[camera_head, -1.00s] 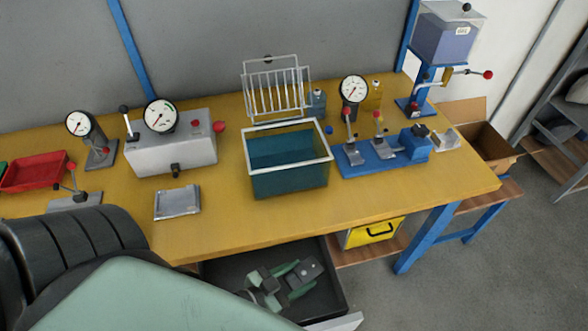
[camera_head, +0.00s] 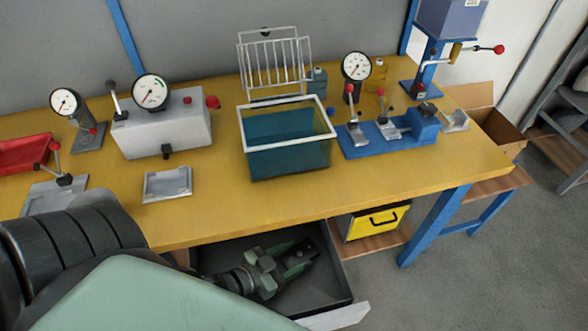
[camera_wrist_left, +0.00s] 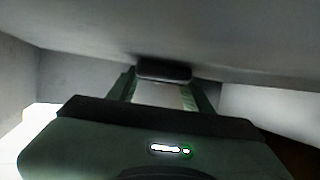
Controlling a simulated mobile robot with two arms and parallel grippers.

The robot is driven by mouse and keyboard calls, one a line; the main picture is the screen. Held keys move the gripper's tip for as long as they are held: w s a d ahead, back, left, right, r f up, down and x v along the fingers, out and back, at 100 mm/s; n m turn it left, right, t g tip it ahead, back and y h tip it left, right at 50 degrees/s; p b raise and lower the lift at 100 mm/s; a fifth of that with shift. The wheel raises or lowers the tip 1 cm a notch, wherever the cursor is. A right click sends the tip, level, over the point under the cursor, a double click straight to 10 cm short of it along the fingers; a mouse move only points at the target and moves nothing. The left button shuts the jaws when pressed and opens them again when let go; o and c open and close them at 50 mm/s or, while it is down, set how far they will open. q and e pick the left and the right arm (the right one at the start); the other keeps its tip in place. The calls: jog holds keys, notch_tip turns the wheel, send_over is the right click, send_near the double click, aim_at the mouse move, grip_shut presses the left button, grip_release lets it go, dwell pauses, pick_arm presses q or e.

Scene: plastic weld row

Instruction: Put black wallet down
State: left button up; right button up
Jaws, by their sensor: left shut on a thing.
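My left gripper (camera_head: 290,262) is inside the open dark drawer (camera_head: 338,316) under the yellow bench in the head view, with its green fingers pointing to the back right. In the left wrist view, the black wallet (camera_wrist_left: 163,71) sits between the two fingertips, and the gripper is shut on it. Only its dark, rounded near edge shows there. In the head view the wallet is hard to make out against the dark drawer. I cannot tell whether it touches the drawer floor. My right gripper is not in view.
The bench (camera_head: 220,215) overhangs the back of the drawer. A yellow case (camera_head: 377,220) stands on the lower shelf right of it. On the bench are a teal tank (camera_head: 290,155), a metal tray (camera_head: 167,184) and a blue clamp fixture (camera_head: 390,138). The drawer's front right is empty.

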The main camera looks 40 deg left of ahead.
pick_arm(q)
jog(key=shift+f, duration=0.15)
jog(key=o, duration=1.5)
jog(key=shift+r, duration=0.2)
jog(key=v, duration=0.6)
jog(key=shift+s+a, duration=0.1)
jog(key=shift+s, duration=0.1)
jog(key=shift+s+a+r, duration=0.15)
jog(key=shift+s+r, duration=0.1)
jog(key=shift+s, duration=0.2)
jog(key=shift+r, duration=0.1)
